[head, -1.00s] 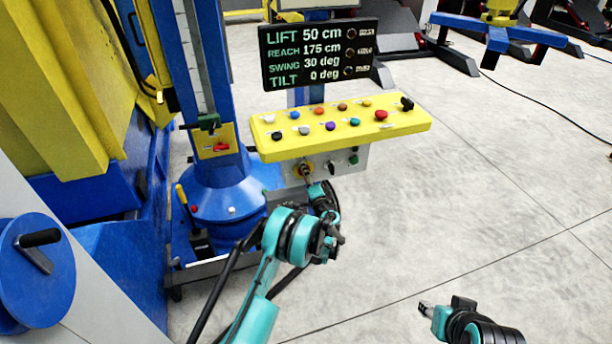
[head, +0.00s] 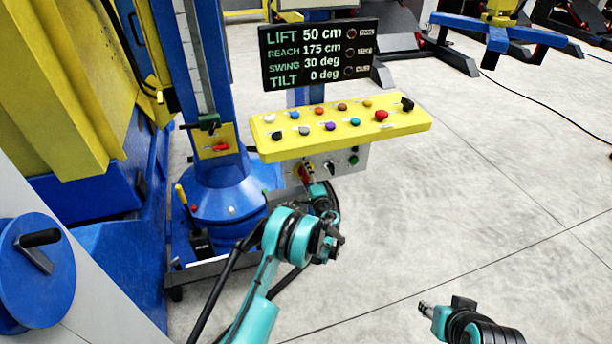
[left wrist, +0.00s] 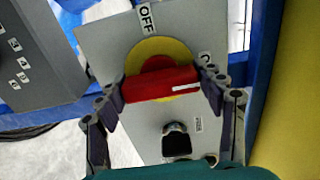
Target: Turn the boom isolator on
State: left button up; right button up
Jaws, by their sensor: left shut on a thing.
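The isolator switch (left wrist: 182,47) has a red handle (left wrist: 158,84) on a yellow disc, set in a grey plate under the yellow button console. In the left wrist view, the handle lies nearly level, its white mark at the right end beside a partly hidden label. An OFF label (left wrist: 146,17) stands above the disc. My left gripper (left wrist: 162,88) is shut on the handle, one finger at each end. In the head view the red handle (head: 305,173) shows at the tip of my left arm. My right gripper (head: 428,309) is over bare floor; its jaw state is unclear.
The yellow console (head: 340,124) with several coloured buttons juts out above the switch. A black knob (left wrist: 176,143) and a green button (head: 353,160) are nearby on the plate. Another red handle (head: 220,147) is on the blue column.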

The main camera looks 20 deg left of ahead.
pick_arm(q)
jog(key=o, duration=1.2)
jog(key=shift+c, duration=0.2)
jog(key=v, duration=1.2)
